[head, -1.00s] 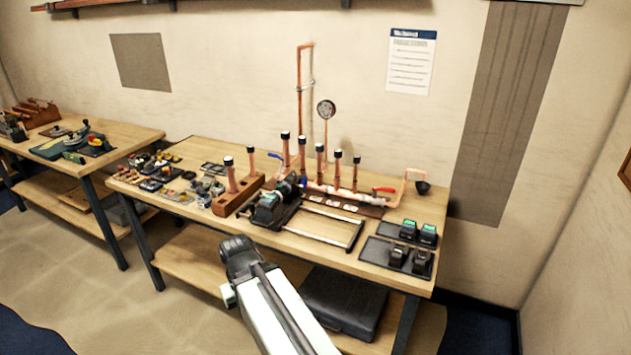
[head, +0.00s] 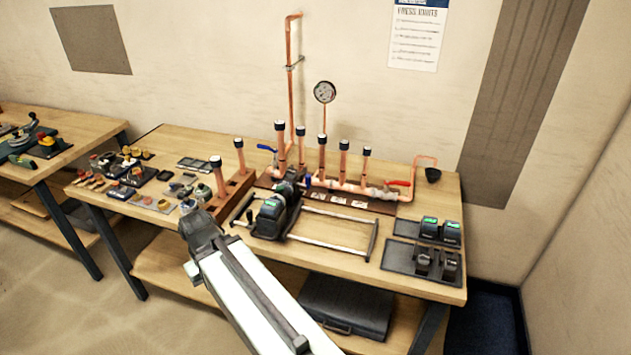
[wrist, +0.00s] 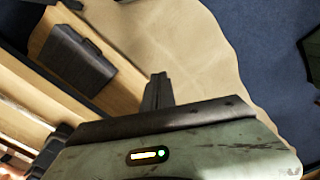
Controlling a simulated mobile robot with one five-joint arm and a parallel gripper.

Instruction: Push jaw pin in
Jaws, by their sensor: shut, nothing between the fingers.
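A dark press tool (head: 272,213) rests in a metal-railed stand on the bench, in front of the copper manifold (head: 345,188). Its jaw pin is too small to make out in the head view. My arm reaches up from the bottom of the head view, and its dark end is near the bench's front edge, left of the press tool. My gripper (wrist: 158,92) shows in the wrist view with its fingers together, empty, over the floor beside the lower shelf. Neither the press tool nor its pin is identifiable in the wrist view.
A wooden block (head: 238,188) holding upright copper pipes stands left of the tool. Small parts and fittings cover the bench's left side. Dark trays with batteries (head: 430,230) are at the right. A black case (head: 345,303) lies on the lower shelf.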

